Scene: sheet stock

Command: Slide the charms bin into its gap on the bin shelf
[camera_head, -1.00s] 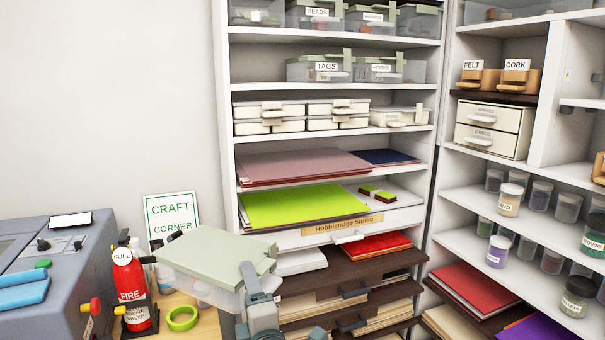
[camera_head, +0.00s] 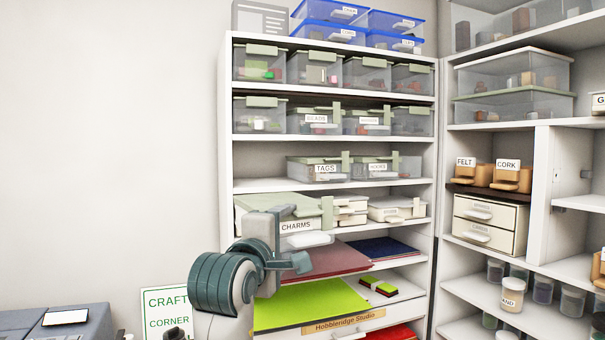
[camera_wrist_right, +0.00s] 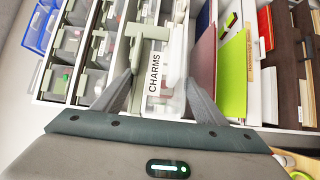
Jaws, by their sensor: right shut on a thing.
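The charms bin (camera_head: 252,217) is a clear box with a pale green lid and a white CHARMS label. My right gripper (camera_wrist_right: 163,96) is shut on it; the label shows between the fingers in the right wrist view. In the head view the right gripper (camera_head: 284,240) and bin are in front of the row of cream boxes, at the shelf's left. On the bin shelf (camera_head: 335,182), the gap (camera_head: 259,168) is the empty space left of the tags bin (camera_head: 318,169), above the held bin. The bin's far end and depth relative to the shelf are unclear. My left gripper is not in view.
The hooks bin (camera_head: 376,170) stands right of the tags bin. Bead bins fill the row above. Cream boxes (camera_head: 352,208) and coloured sheets (camera_head: 335,258) lie close to the held bin. A craft corner sign (camera_head: 167,312) stands lower left; the left wall is clear.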

